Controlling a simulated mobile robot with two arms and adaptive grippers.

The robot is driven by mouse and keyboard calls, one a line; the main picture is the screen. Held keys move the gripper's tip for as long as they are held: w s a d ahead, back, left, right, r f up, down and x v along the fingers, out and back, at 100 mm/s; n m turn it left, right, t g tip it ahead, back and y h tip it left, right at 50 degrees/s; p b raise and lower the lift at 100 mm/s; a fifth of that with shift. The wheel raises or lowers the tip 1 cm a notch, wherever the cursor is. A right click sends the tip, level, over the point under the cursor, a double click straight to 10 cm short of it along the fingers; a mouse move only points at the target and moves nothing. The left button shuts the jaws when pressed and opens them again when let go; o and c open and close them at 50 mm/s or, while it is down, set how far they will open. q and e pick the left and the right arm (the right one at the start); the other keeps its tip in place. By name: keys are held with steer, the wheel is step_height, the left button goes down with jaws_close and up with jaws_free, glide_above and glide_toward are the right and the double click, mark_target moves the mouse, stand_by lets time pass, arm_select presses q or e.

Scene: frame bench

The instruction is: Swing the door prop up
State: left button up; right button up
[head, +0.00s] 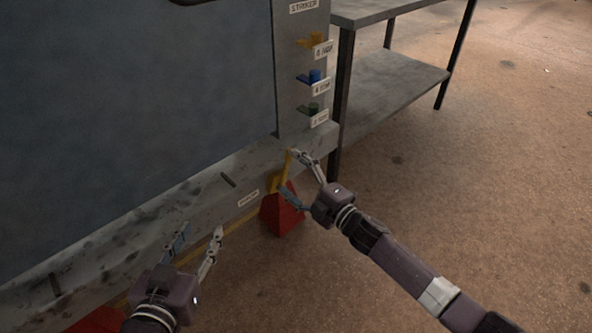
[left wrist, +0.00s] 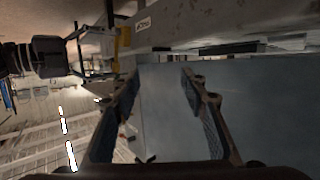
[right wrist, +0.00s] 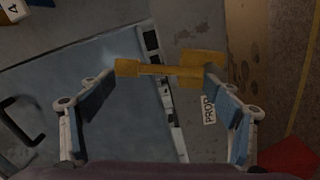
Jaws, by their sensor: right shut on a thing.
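The door prop is a short yellow bar (head: 279,182) on the grey lower rail of the frame, near its right end, beside a small PROP label (head: 248,198). In the right wrist view the prop (right wrist: 165,70) lies lengthwise between my fingertips, with a wider block at its right end. My right gripper (head: 289,172) is shut on the prop, its fingers still spread by it. My left gripper (head: 197,238) is open and empty in front of the rail, left of the prop. The blue-grey door panel (head: 130,90) fills the upper left of the head view.
A red foot (head: 282,212) stands on the floor under the rail, close below my right gripper. Yellow, blue and green pegs with tags (head: 313,78) stick out from the post. A grey shelved table (head: 390,90) stands at the right. Floor at right is mostly clear.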

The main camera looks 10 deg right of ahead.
arm_select(q)
steer(key=shift+s+a+f+g, duration=0.15)
steer(key=shift+s+f+g, duration=0.2)
steer(key=shift+f, duration=0.35)
arm_select(e)
steer(key=shift+s+a+f+n, duration=0.2)
steer(key=shift+s+a+n, duration=0.05)
steer(key=shift+a+n, duration=0.15)
steer(key=shift+s+a+f+n, duration=0.2)
steer(key=shift+a+n, duration=0.1)
steer(key=shift+n, duration=0.1)
arm_select(q)
steer(key=shift+f, duration=0.1)
arm_select(e)
steer(key=shift+f, duration=0.1)
steer(key=o, duration=1.7)
steer(key=shift+w+a+f+g, duration=0.25)
steer(key=shift+w+a+g, duration=0.05)
steer(key=shift+d+r, duration=0.15)
steer(key=shift+r, duration=0.1)
arm_select(q)
steer(key=shift+w+a+f, duration=0.1)
steer(key=shift+w+a, duration=0.05)
steer(key=shift+w, duration=0.05)
arm_select(e)
steer(key=v, duration=1.2)
steer(key=shift+f, duration=0.25)
